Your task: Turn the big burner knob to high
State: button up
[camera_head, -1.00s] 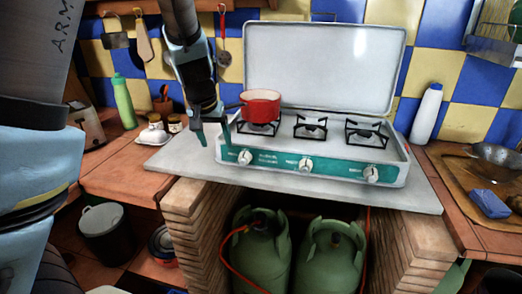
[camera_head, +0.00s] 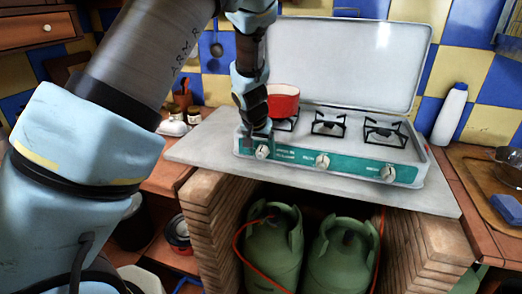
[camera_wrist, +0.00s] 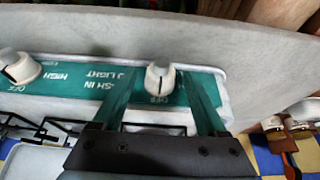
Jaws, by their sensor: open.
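The stove has a teal front panel (camera_head: 300,157) with three white knobs. The left knob (camera_head: 263,152) also shows in the wrist view (camera_wrist: 159,80), its dark pointer line towards the OFF mark. The middle knob (camera_head: 322,160) shows at the left of the wrist view (camera_wrist: 18,66), also by an OFF mark. The right knob (camera_head: 387,173) is only in the head view. I cannot tell which knob is the big burner's. My gripper (camera_wrist: 158,76) is open, its teal fingers on either side of the left knob with gaps visible. In the head view my gripper (camera_head: 256,138) is at that knob.
A red pot (camera_head: 284,101) sits on the left burner, close beside my wrist. The raised stove lid (camera_head: 350,60) stands behind the burners. Green gas bottles (camera_head: 272,245) are under the counter. A white bottle (camera_head: 450,115) stands at the right.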

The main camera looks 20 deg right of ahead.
jog(key=shift+w+f, duration=0.1)
jog(key=shift+f, duration=0.1)
grip_shut()
dwell(0.6)
